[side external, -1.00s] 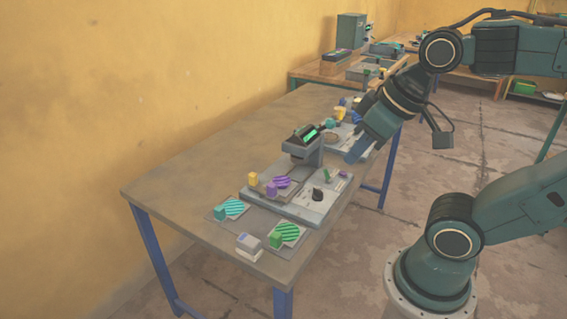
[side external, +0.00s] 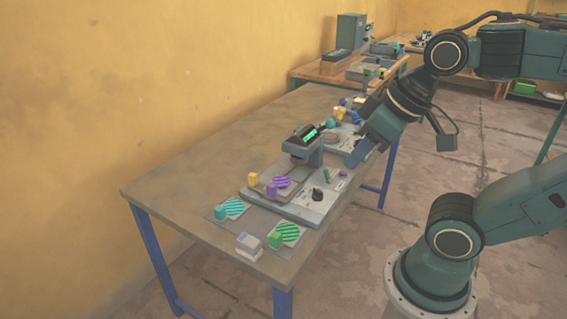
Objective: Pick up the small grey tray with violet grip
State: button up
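The small grey tray with the violet grip (side external: 271,189) sits on the left part of the press's base plate. It bears a violet striped disc (side external: 281,182). My gripper (side external: 356,157) hangs above the right side of the press, apart from the tray. It is seen from the side, so I cannot tell how far its fingers are apart. I see nothing held in it.
A teal-grip tray (side external: 221,213) and a green-grip tray (side external: 276,239) lie in front on a grey mat. The table's left side is clear.

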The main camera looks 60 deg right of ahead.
jog(key=o, duration=0.6)
jog(key=shift+o, duration=0.2)
jog(key=w+d+m+g+y, duration=0.1)
jog(key=w+d+m+g, duration=0.1)
jog(key=w+m, duration=0.5)
jog(key=w+d+m+g+y, duration=0.1)
jog(key=w+d+m, duration=0.15)
jog(key=w, duration=0.85)
jog(key=w+d+f+m+g+y, duration=0.1)
jog(key=w+d+f+m, duration=0.3)
jog(key=d+f, duration=0.3)
jog(key=w+d+f+m+g+y, duration=0.1)
jog(key=w+d+f+m, duration=0.3)
jog(key=d+f, duration=0.3)
jog(key=shift+w+d+g+y, duration=0.3)
jog(key=shift+w+d, duration=0.15)
jog(key=shift+w, duration=0.4)
jog(key=shift+f+m, duration=0.1)
jog(key=shift+m, duration=0.15)
